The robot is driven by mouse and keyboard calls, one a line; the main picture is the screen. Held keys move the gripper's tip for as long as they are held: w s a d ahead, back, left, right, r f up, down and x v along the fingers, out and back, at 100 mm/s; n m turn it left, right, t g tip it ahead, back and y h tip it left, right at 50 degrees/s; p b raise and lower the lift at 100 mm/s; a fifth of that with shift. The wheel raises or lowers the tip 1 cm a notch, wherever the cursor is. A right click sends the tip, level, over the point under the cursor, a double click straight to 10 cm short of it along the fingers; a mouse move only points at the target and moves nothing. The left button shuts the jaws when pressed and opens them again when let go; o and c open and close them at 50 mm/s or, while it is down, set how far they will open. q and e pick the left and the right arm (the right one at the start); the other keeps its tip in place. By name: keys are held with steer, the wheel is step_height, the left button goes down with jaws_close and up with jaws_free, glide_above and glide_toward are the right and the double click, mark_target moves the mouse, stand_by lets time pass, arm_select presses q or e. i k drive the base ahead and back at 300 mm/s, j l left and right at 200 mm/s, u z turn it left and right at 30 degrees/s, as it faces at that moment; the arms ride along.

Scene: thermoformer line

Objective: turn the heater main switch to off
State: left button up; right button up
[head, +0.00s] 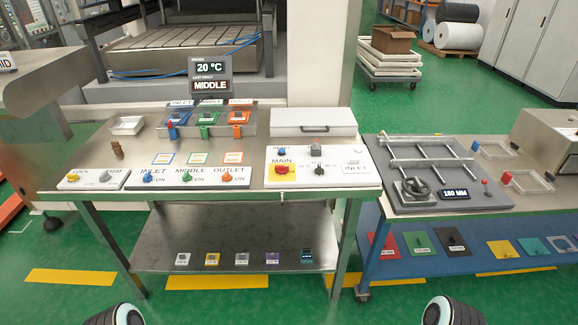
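The heater main switch (282,169) is a red knob on a yellow plate, under the label MAIN. It sits on the left part of a white control panel (335,178) on the steel table. Its handle appears to lie crosswise, but the knob is too small to read its position for certain. No gripper shows in the head view. Only dark rounded parts of my arms show at the bottom left and bottom right edges, far from the switch.
Beside the switch are a blue button (282,151), a grey-red button (316,149) and a black knob (319,169). A panel with INLET, MIDDLE and OUTLET knobs (187,178) lies left. A display (210,76) reads 20 °C. A blue-shelved table (459,202) stands right.

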mark_target(281, 169)
steer(key=i+l, duration=0.15)
steer(key=l, duration=0.15)
steer(key=i+l, duration=0.15)
steer(key=l, duration=0.15)
steer(key=i+l, duration=0.1)
steer(key=l, duration=0.2)
steer(key=i+l+u, duration=0.15)
steer(key=l, duration=0.15)
steer(key=i+l+u, duration=0.15)
steer(key=l+u, duration=0.2)
steer(key=l, duration=0.2)
